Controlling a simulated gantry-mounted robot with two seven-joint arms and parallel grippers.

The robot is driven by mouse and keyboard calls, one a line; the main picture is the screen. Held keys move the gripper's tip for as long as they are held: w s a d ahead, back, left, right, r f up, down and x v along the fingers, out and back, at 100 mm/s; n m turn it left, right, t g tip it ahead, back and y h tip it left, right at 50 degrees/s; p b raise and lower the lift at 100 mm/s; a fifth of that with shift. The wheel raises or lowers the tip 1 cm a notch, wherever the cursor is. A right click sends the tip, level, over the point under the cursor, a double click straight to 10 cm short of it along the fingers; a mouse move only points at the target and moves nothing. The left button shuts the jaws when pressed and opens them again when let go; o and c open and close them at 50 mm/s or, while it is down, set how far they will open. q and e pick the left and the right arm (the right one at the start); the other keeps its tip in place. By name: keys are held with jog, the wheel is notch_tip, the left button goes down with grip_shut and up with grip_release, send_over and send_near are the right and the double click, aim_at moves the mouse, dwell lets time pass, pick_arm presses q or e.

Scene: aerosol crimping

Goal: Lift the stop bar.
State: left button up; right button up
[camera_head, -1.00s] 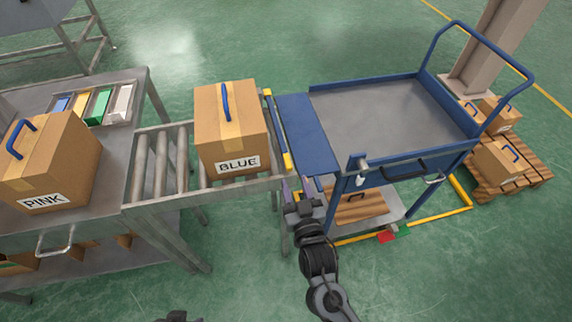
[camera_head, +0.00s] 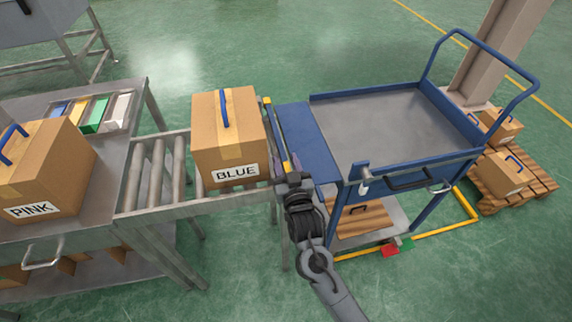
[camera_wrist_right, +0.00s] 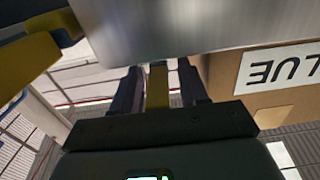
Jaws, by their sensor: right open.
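The stop bar (camera_head: 275,128) is a thin yellow-and-dark bar across the right end of the roller conveyor, beside the box marked BLUE (camera_head: 228,122). My right gripper (camera_head: 284,174) is at the bar's near end, close to the box's front right corner. In the right wrist view its two dark fingers (camera_wrist_right: 159,80) stand apart, with a narrow yellow piece (camera_wrist_right: 157,88) between them, apparently part of the stop bar. I cannot tell whether the fingers touch it. My left gripper is out of view.
The blue cart (camera_head: 390,120) stands right of the conveyor, its blue flap (camera_head: 308,145) next to the bar. A box marked PINK (camera_head: 45,170) stands on the table at left. Rollers (camera_head: 155,170) left of the BLUE box are bare. A pallet (camera_head: 525,190) holds boxes at far right.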

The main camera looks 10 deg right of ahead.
jog(key=shift+c, duration=0.2)
grip_shut()
jog(key=r+g+p, duration=0.1)
jog(key=r+p, duration=0.1)
jog(key=p, duration=0.3)
jog(key=r+g+p, duration=0.1)
jog(key=r+p, duration=0.2)
jog(key=p, duration=0.2)
jog(key=w+r+g+p, duration=0.1)
jog(key=r+p, duration=0.2)
jog(key=p, duration=0.2)
jog(key=shift+a+r, duration=0.1)
jog(key=shift+r, duration=0.15)
jog(key=w+r+g+p, duration=0.3)
jog(key=r+p, duration=0.5)
jog(key=p, duration=0.5)
jog(key=shift+w+a+g+h+p, duration=0.25)
jog(key=shift+w+g+h+p, duration=0.15)
jog(key=shift+w, duration=0.4)
